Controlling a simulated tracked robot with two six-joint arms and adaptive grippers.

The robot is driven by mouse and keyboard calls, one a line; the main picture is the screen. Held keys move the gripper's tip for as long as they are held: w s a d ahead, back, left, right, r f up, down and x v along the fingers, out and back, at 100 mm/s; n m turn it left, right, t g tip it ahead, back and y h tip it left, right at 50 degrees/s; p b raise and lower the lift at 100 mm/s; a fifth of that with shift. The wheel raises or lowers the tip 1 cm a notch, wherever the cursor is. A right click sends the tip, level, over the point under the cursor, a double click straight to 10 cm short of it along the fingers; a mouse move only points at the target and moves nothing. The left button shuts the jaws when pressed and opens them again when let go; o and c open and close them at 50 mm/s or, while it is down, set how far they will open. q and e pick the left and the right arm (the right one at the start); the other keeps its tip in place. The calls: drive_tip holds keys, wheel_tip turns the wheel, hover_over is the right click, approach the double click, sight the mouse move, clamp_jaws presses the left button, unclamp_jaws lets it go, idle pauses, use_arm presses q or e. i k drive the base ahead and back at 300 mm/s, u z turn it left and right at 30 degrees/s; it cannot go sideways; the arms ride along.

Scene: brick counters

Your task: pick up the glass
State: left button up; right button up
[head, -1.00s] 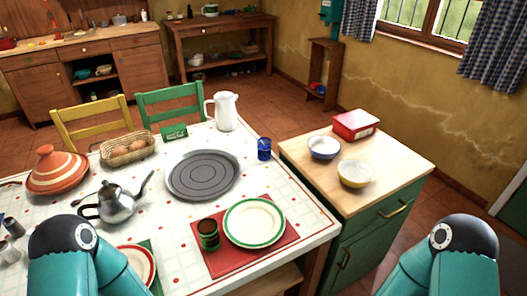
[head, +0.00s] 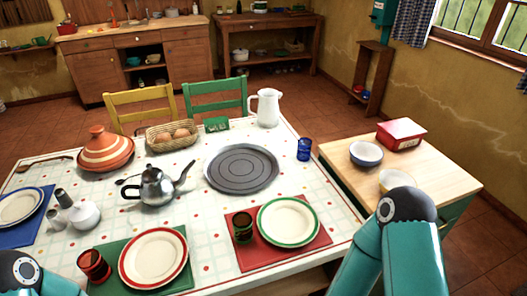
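In the head view, a dark green glass (head: 242,227) stands upright on the red mat, left of a green-rimmed plate (head: 288,221). A red glass (head: 94,265) stands on the green mat, left of a red-rimmed plate (head: 153,257). A blue glass (head: 304,149) stands near the table's right edge, beyond the grey round tray. Only upper parts of my arms show, at the bottom left corner and at the lower right. Neither gripper is in view. No glass is visibly held.
The table also holds a kettle (head: 155,187), a tagine (head: 105,151), an egg basket (head: 173,136), a grey round tray (head: 241,169) and a white jug (head: 266,108). A counter with bowls (head: 366,153) and a red box (head: 401,134) stands at the right.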

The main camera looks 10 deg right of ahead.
sight(304, 150)
drive_tip(key=z, duration=0.1)
drive_tip(key=i, duration=0.2)
drive_tip(key=u, duration=2.45)
drive_tip(key=k, duration=1)
drive_tip(key=u, duration=1.3)
drive_tip(key=i, duration=0.1)
drive_tip(key=z, duration=3.05)
drive_tip(key=k, duration=0.25)
drive_tip(key=z, duration=0.05)
drive_tip(key=i, duration=0.6)
drive_tip(key=u, duration=0.2)
